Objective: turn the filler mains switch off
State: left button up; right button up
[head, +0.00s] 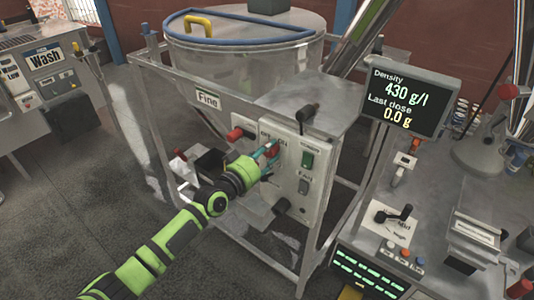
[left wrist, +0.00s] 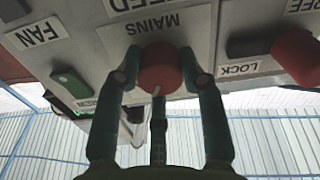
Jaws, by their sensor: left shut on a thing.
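The filler mains switch is a red rotary knob (left wrist: 160,68) under a MAINS label, seen upside down in the left wrist view. A short white mark shows on its rim. In the head view the knob (head: 272,150) sits on the pale control panel, partly covered by fingers, with OFF and ON lettering above it. My left gripper (head: 268,153) reaches the panel, its fingers shut around the knob. In the left wrist view, the fingers (left wrist: 163,85) touch or nearly touch its sides. My right gripper is not in view.
A green switch (head: 308,160) and a grey switch (head: 303,186) are right of the knob. Another red knob (head: 235,133) is to its left. A black handle (head: 306,114) stands above the panel. A density display (head: 402,102) stands at the right.

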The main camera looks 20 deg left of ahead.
pick_arm(q)
jog(key=n, duration=0.3)
jog(key=shift+n, duration=0.4)
jog(key=n, duration=0.3)
jog(key=shift+n+b, duration=0.3)
jog(key=shift+b, duration=0.1)
jog(key=n, duration=0.3)
jog(key=shift+n, duration=2.2)
jog(key=o, duration=1.2)
jog(key=shift+c, duration=0.2)
